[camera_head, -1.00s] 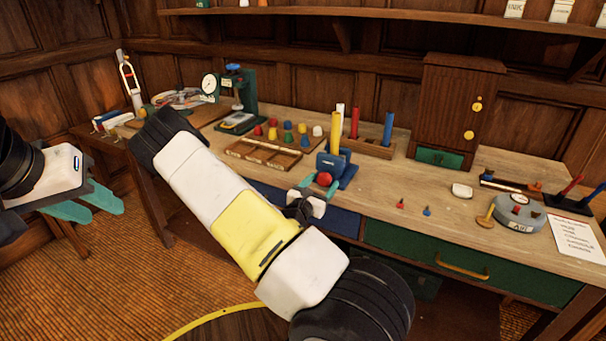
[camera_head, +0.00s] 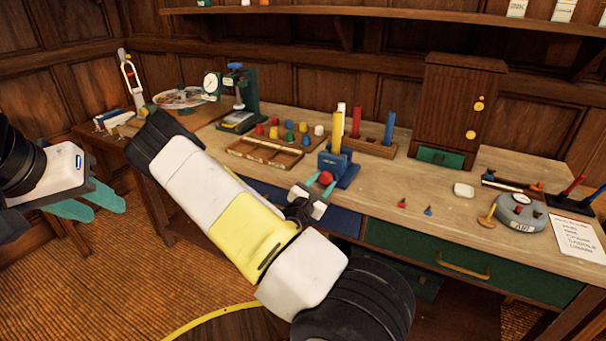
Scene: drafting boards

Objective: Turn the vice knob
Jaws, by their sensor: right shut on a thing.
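The blue vice (camera_head: 345,170) stands at the front edge of the workbench, with its red knob (camera_head: 326,178) facing me. My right gripper (camera_head: 320,185) is at the knob, its teal fingers shut on it from both sides. The fingers partly hide the knob. My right arm crosses the middle of the view in front of the bench. My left gripper (camera_head: 95,202) is at the far left, over the floor and away from the bench. Its two teal fingers are apart with nothing between them.
A wooden cabinet (camera_head: 450,110) is at the back right. A grey round device (camera_head: 519,213) sits at the right.

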